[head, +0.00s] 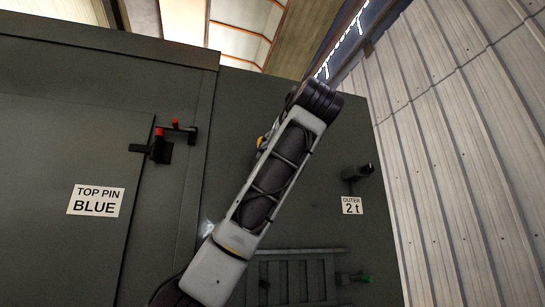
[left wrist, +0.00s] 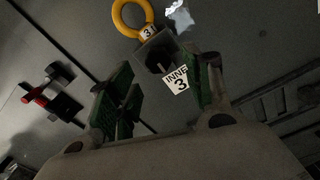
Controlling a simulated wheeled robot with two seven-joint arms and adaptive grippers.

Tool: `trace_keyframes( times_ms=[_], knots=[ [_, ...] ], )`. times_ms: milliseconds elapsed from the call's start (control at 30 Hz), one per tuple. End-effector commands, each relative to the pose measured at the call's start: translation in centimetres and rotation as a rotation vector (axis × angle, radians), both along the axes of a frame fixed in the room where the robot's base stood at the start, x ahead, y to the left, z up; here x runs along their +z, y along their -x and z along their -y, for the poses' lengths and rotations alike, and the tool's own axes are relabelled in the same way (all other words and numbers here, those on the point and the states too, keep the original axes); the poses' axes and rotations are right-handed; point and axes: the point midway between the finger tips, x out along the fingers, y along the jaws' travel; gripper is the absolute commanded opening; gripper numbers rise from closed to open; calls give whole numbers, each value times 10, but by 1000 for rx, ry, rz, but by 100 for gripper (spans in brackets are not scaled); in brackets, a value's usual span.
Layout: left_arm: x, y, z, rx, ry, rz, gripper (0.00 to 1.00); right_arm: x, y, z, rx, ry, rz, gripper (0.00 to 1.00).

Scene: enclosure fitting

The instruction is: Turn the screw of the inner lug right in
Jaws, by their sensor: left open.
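The inner lug (left wrist: 158,50) shows in the left wrist view as a dark block on the grey wall, with a yellow ring (left wrist: 130,14) tagged "3" at its upper left. A dark round part (left wrist: 159,64), seemingly the screw, faces the camera. An "INNE… 3" label (left wrist: 177,80) sits just below it. My left gripper (left wrist: 168,68) is open, with its green-padded fingers on either side of the lug's lower part; contact cannot be told. In the head view my arm hides the lug, and only a bit of yellow (head: 262,142) shows beside it. My right gripper is not in view.
The outer lug (head: 357,174) with its "OUTER 2 t" label (head: 352,206) sticks out to the right of my arm. A red-tipped latch (head: 158,148) and a "TOP PIN BLUE" sign (head: 95,201) are left. A slatted grille (head: 295,279) and a green-tipped part (head: 360,278) lie below.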

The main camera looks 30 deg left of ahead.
Motion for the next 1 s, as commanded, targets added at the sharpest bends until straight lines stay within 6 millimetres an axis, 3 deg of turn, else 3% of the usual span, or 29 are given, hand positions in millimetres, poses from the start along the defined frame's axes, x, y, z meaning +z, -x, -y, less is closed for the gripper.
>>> trace_keyframes(
  times_ms=[400,1000],
  knots=[
    [0,27,33,-3,-1,1,50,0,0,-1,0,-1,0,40],
    [0,28,34,-2,-1,1,50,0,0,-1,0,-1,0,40]
  ],
)
